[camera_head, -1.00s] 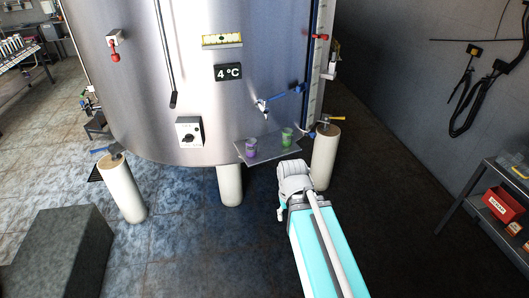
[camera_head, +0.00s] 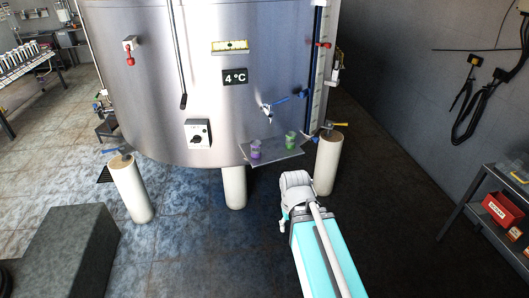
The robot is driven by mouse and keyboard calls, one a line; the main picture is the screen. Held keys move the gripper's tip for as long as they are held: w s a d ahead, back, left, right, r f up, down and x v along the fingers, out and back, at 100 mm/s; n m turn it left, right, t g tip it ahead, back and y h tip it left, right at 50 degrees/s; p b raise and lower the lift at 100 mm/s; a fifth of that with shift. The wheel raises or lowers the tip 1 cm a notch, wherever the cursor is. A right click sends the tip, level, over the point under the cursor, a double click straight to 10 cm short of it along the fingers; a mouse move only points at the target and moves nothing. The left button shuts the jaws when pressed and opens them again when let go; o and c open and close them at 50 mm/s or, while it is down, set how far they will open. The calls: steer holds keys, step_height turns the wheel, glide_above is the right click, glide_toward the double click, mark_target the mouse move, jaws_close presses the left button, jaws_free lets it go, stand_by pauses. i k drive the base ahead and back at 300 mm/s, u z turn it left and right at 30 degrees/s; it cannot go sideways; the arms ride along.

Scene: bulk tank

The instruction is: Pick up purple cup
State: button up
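The small purple cup (camera_head: 256,149) stands upright on a grey shelf (camera_head: 284,154) fixed to the front of the steel tank. A green cup (camera_head: 290,139) stands on the same shelf, a little to its right. My arm (camera_head: 322,250) reaches up from the bottom of the picture, and its white end part (camera_head: 297,186) is below and to the right of the shelf, apart from both cups. My gripper's fingers are hidden, so I cannot see whether they are open or hold anything.
The steel tank (camera_head: 200,80) stands on pale legs (camera_head: 234,187). A tap with a blue handle (camera_head: 275,103) sticks out above the shelf. A dark block (camera_head: 65,245) stands at lower left, and a rack with a red bin (camera_head: 502,207) at right. The floor between is clear.

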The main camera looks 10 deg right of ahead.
mark_target(256, 144)
steer(key=u, duration=0.1)
steer(key=i, duration=0.95)
steer(key=z, duration=0.05)
